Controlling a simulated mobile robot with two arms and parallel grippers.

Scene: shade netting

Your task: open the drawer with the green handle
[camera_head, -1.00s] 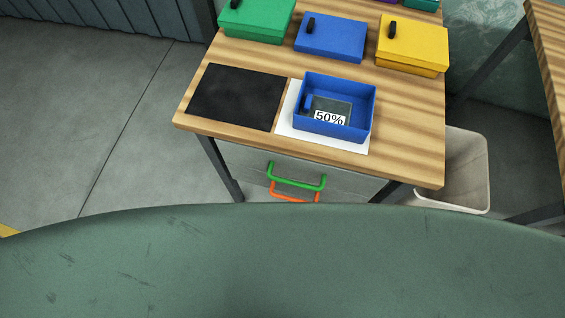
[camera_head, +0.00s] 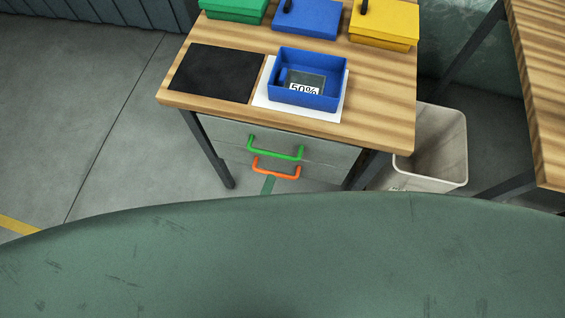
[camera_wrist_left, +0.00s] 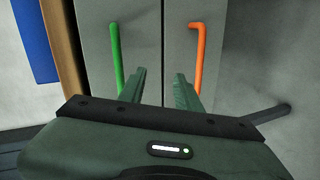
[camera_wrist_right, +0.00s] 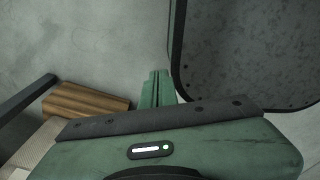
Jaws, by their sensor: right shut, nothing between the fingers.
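The green handle (camera_head: 275,151) is a bar on the upper drawer (camera_head: 325,150) under the wooden table, and the drawer looks closed. In the left wrist view the green handle (camera_wrist_left: 116,60) stands left of my left gripper (camera_wrist_left: 160,82). That gripper is open and empty, with its fingers pointing between the green handle and the orange handle (camera_wrist_left: 196,52). In the head view only a green sliver of my left gripper (camera_head: 268,185) shows below the orange handle. My right gripper (camera_wrist_right: 157,88) is shut and empty, and the head view does not show it.
The wooden table (camera_head: 385,120) holds an open blue box (camera_head: 330,98) on a white sheet, a black mat (camera_head: 215,73) and several lidded boxes at the back. A pale bin (camera_head: 438,150) stands right of the table. Open floor (camera_head: 90,110) lies to the left.

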